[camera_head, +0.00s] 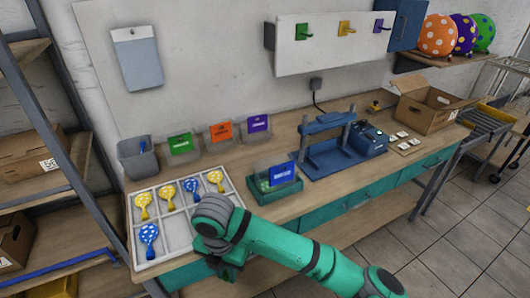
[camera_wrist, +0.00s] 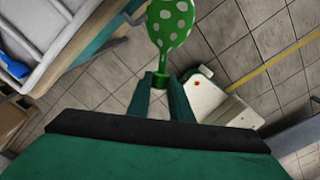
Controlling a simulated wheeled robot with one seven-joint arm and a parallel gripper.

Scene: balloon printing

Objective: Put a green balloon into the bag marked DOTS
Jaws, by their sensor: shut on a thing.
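My gripper (camera_wrist: 160,82) is shut on the neck of a green balloon (camera_wrist: 171,22) with white dots, seen in the wrist view. The balloon's round part points away from the fingers, over the floor in that view. In the head view my arm hides the gripper's fingers and the balloon, in front of the table's near edge. A clear bag with a blue label (camera_head: 283,172) stands in a green holder (camera_head: 278,191) on the table. Bags with green (camera_head: 180,144), orange (camera_head: 221,131) and purple (camera_head: 258,124) labels stand along the wall. Their lettering is too small to read.
A white compartment tray (camera_head: 172,226) holds several yellow and blue dotted balloons, left of the holder. A blue press (camera_head: 334,155) stands right of the holder. A grey bin (camera_head: 138,158) and an open cardboard box (camera_head: 425,105) are also on the table.

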